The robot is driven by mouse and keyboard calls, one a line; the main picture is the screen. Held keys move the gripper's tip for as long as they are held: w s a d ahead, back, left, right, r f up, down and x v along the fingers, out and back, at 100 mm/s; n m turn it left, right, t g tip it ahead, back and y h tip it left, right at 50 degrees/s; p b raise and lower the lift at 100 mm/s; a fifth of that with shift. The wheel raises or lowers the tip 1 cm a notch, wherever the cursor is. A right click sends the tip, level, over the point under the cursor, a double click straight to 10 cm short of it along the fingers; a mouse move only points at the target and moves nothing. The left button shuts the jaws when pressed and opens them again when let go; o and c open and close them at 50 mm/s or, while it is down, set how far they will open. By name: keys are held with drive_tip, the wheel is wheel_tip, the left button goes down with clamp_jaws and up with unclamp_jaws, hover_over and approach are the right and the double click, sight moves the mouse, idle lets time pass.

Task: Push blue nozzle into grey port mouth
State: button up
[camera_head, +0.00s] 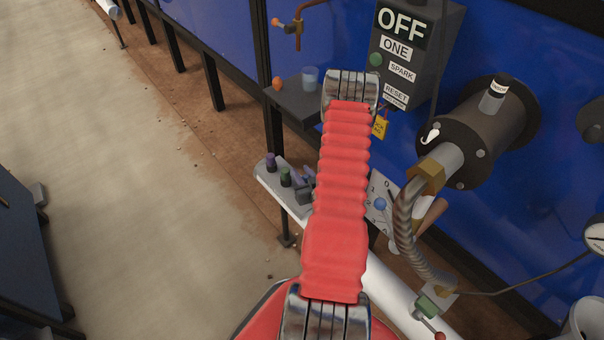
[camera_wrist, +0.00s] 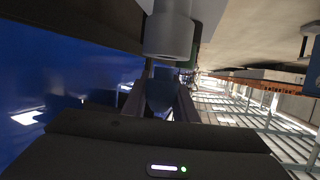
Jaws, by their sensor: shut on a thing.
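In the wrist view my gripper (camera_wrist: 160,101) points away from the camera, its two dark fingers shut on a dark blue nozzle (camera_wrist: 160,90). The nozzle's rounded end stands out between the fingertips. A grey cylinder with a wider collar, seemingly the grey port (camera_wrist: 168,38), comes down from the top of the wrist view. Its lower rim is just above the nozzle in the picture. I cannot tell whether they touch, and the port's opening is not visible. In the head view my red sleeved arm covers the middle, and I cannot make out the gripper or nozzle.
A grey OFF switch box (camera_head: 415,55) hangs on the blue wall. To its right, a dark flanged pipe (camera_head: 480,125) carries a brass nut and braided hose (camera_head: 405,225). A small shelf (camera_head: 295,100) holds a blue cup (camera_head: 310,77). The floor at left is open.

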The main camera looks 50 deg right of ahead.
drive_tip(key=shift+f, duration=1.2)
idle(0.3)
drive_tip(key=o, duration=1.1)
